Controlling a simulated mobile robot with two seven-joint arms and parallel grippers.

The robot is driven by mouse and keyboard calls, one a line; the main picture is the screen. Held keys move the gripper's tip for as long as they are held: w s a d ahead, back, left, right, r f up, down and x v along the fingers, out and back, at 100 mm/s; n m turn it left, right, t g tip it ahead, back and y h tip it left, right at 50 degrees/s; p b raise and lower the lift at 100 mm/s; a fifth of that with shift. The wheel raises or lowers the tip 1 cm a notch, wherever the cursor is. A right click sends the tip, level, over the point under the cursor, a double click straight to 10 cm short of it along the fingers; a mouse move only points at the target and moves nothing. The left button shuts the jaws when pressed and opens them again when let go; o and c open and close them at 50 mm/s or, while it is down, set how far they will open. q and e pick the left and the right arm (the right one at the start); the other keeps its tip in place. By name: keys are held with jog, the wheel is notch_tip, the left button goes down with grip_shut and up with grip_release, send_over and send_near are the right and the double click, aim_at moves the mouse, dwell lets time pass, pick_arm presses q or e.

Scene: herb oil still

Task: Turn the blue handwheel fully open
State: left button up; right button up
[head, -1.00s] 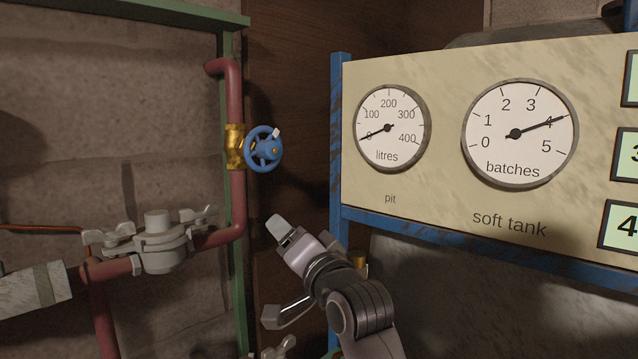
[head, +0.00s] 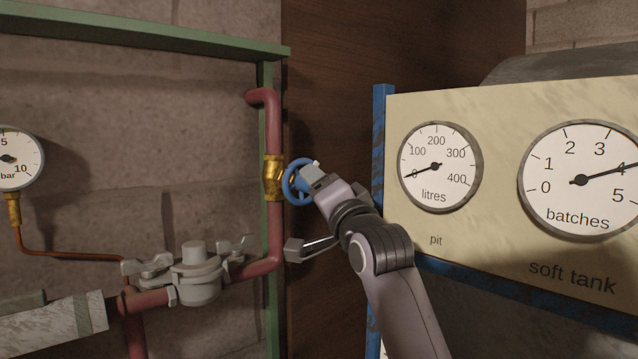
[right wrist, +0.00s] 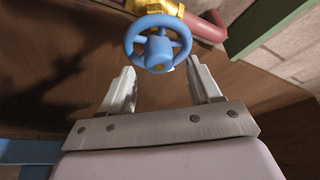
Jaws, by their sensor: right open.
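The blue handwheel (head: 291,181) sits on a brass valve (head: 273,178) in the red upright pipe. My right gripper (head: 301,207) is at the wheel and hides its right part in the head view. In the right wrist view the blue handwheel (right wrist: 158,43) shows beyond the fingertips, roughly centred between them. My right gripper (right wrist: 162,78) is open with nothing between its fingers; I cannot tell whether a finger touches the rim. My left gripper is not in view.
A grey clamp fitting (head: 197,275) with wing nuts sits low on the red pipe, left of my arm. A green frame post (head: 266,110) stands behind the pipe. A cream gauge panel (head: 500,130) with a blue frame stands close on the right.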

jog(key=shift+w+a+r, duration=0.1)
jog(key=shift+w, duration=0.45)
jog(key=c, duration=1.1)
jog(key=shift+o, duration=0.2)
jog(key=shift+n, duration=0.5)
jog(key=n+y, duration=0.2)
jog(key=n, duration=0.1)
jog(key=shift+w+n+y, duration=0.1)
jog(key=shift+n+y, duration=1.1)
jog(key=shift+n, duration=1.6)
